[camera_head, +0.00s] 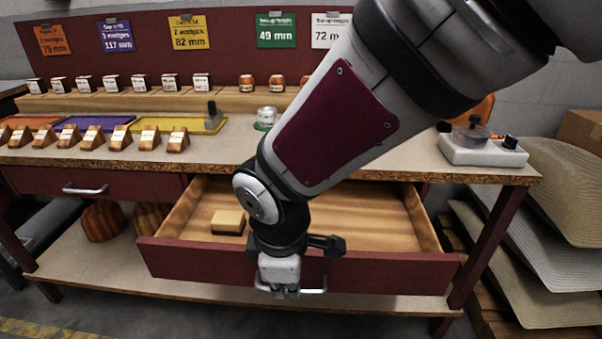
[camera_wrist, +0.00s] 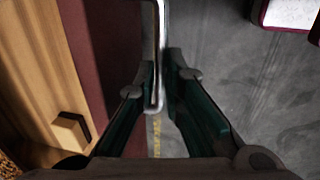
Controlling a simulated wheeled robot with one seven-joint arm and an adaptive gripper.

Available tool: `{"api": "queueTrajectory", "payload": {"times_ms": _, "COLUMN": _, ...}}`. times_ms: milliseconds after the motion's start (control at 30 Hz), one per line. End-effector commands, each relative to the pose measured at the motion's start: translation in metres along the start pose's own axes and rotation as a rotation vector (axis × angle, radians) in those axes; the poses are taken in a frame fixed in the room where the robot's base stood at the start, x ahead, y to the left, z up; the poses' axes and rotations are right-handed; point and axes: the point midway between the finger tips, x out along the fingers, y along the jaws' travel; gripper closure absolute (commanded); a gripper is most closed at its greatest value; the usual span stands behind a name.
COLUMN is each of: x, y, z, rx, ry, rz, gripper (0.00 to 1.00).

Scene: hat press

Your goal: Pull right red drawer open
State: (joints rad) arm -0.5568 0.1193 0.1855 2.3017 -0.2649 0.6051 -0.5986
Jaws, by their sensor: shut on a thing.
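The right red drawer (camera_head: 390,272) is pulled out from under the bench, and its wooden inside shows. A small wooden block (camera_head: 229,222) lies in it at the left; the block also shows in the wrist view (camera_wrist: 72,131). My gripper (camera_head: 284,290) is at the drawer front, shut on the silver bar handle (camera_head: 315,290). In the wrist view, the handle (camera_wrist: 160,60) runs between the two fingers of my gripper (camera_wrist: 160,85). My arm hides part of the drawer's middle.
The left red drawer (camera_head: 120,187) is closed. Wooden wedges, colored mats and labels fill the bench top (camera_head: 330,160). A white scale-like device (camera_head: 482,150) stands at its right end. Stacked woven hats (camera_head: 540,240) are at the right. Brown rounded forms (camera_head: 103,221) sit on the lower shelf.

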Motion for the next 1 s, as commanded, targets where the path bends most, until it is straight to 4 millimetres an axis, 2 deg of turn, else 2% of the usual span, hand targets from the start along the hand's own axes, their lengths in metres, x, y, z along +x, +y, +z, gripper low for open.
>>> {"api": "queueTrajectory", "payload": {"times_ms": 33, "x": -0.001, "y": 0.001, "z": -0.001, "rx": 0.0, "ry": 0.003, "rz": 0.002, "gripper": 1.0}}
{"api": "queueTrajectory", "payload": {"times_ms": 67, "x": -0.001, "y": 0.001, "z": -0.001, "rx": 0.0, "ry": 0.003, "rz": 0.002, "gripper": 0.86}}
{"api": "queueTrajectory", "payload": {"times_ms": 100, "x": -0.001, "y": 0.001, "z": -0.001, "rx": 0.0, "ry": 0.003, "rz": 0.002, "gripper": 0.82}}
{"api": "queueTrajectory", "payload": {"times_ms": 400, "x": -0.001, "y": 0.001, "z": -0.001, "rx": 0.0, "ry": 0.001, "rz": 0.001, "gripper": 0.82}}
{"api": "queueTrajectory", "payload": {"times_ms": 533, "x": -0.01, "y": 0.002, "z": -0.001, "rx": 0.0, "ry": 0.003, "rz": 0.005, "gripper": 0.82}}
{"api": "queueTrajectory", "payload": {"times_ms": 667, "x": -0.03, "y": 0.001, "z": -0.001, "rx": 0.001, "ry": 0.004, "rz": 0.006, "gripper": 0.82}}
{"api": "queueTrajectory", "payload": {"times_ms": 1000, "x": -0.097, "y": 0.001, "z": -0.001, "rx": 0.0, "ry": 0.004, "rz": 0.005, "gripper": 0.82}}
